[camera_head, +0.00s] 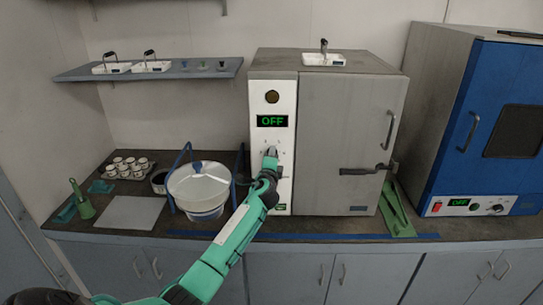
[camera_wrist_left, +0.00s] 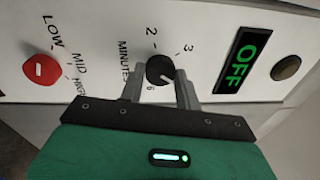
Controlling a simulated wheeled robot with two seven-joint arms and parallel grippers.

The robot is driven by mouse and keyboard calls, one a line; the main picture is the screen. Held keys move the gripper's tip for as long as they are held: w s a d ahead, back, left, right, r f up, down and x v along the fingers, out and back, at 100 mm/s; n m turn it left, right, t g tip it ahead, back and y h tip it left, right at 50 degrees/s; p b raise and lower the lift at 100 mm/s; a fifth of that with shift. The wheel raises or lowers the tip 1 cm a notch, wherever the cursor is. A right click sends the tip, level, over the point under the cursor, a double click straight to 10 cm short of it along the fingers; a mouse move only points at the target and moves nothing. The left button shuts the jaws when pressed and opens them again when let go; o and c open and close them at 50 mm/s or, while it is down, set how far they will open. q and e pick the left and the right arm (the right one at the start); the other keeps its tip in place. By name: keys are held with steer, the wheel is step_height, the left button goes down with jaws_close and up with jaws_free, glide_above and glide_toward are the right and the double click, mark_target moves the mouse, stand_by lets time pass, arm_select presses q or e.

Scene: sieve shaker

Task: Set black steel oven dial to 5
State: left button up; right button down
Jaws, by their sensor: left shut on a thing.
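The black dial (camera_wrist_left: 160,70) is a round knob on the white panel (camera_head: 285,90) of the grey steel oven. Around it in the left wrist view are a "MINUTES" label and numbers including 2, 3 and 6. I cannot clearly read its pointer setting. My left gripper (camera_head: 270,158) reaches the panel below the display, and its fingers (camera_wrist_left: 160,82) are shut on the dial from both sides. In the head view the gripper hides the dial. The green display (camera_head: 272,121) reads "OFF", also in the left wrist view (camera_wrist_left: 240,62). My right gripper is not in view.
A red knob (camera_wrist_left: 40,69) marked LOW, MID and HIGH sits on the same panel. A white bowl-like vessel (camera_head: 198,180) stands left of the oven, near my left arm. A blue oven (camera_head: 500,100) with its own dial (camera_head: 497,209) stands at the right.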

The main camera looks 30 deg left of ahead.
arm_select(q)
steer(key=shift+r, duration=0.1)
stand_by(0.4)
steer(key=o, duration=0.8)
steer(key=shift+o, duration=0.8)
steer(key=b+v, duration=0.3)
steer(key=v, duration=1)
steer(key=shift+s, duration=0.35)
steer(key=shift+d, duration=0.15)
